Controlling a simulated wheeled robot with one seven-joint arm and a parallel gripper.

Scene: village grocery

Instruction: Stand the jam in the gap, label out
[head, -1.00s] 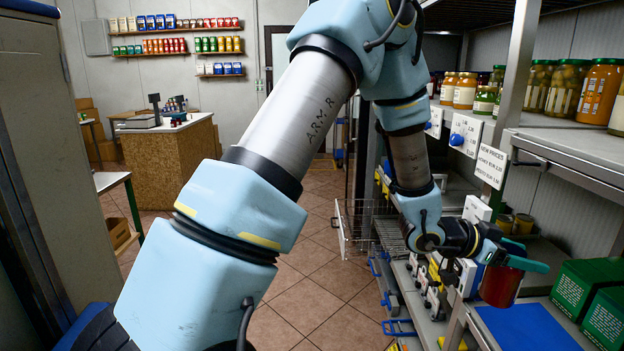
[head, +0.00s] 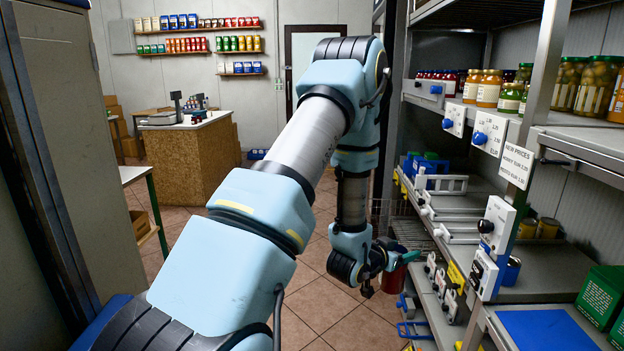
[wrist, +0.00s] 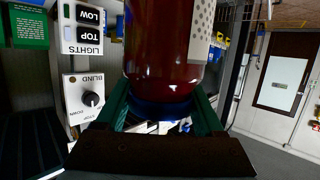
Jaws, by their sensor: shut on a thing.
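The jam is a dark red jar; in the head view it (head: 393,280) hangs at my gripper (head: 407,260), low in the aisle left of the shelving. In the wrist view the red jar (wrist: 165,55) sits between the green fingers of my gripper (wrist: 162,100), which are shut on it near its blue lid (wrist: 160,110). A pale dotted label (wrist: 200,30) shows at its right side in the wrist view. Dark red jars (head: 437,76) stand on the far part of the upper shelf (head: 590,135). I cannot clearly make out the gap among the jars.
Orange jars (head: 488,90) and green-content jars (head: 598,90) stand nearer on the upper shelf. Switch boxes (head: 488,133) and a price sign (head: 516,165) stick out at its front edge. A metal upright (head: 545,65) stands there. The tiled aisle (head: 340,325) is open.

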